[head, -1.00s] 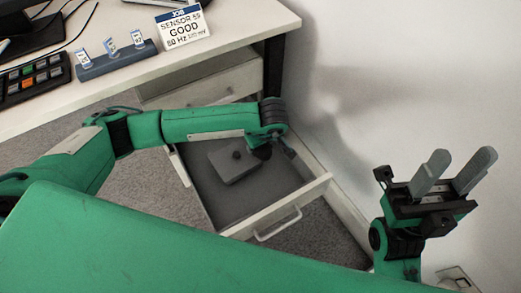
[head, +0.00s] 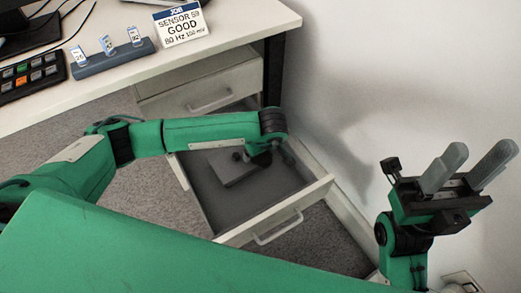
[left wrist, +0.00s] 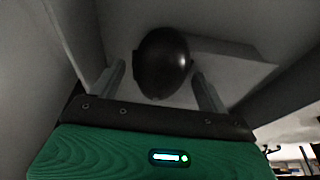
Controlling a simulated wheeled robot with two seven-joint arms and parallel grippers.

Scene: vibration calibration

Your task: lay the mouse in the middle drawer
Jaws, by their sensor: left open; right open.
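The middle drawer (head: 285,215) is pulled out below a closed drawer front. A dark, glossy rounded object, which looks like the mouse (left wrist: 163,62), shows in the left wrist view. It lies between the two spread fingers of my left gripper (left wrist: 160,90), with gaps at the sides. In the head view my left gripper (head: 258,157) is down over the open drawer, and its wrist hides most of the fingers and the mouse. My right gripper (head: 463,168) is open and empty, raised at the right in front of the wall.
A grey box (head: 228,170) with a small dark knob lies in the drawer beside my left gripper. The closed drawer (head: 205,88) is above. The desk (head: 130,95) holds a sensor sign (head: 181,24), a slotted holder (head: 113,60) and a button panel (head: 32,77). The wall is close at right.

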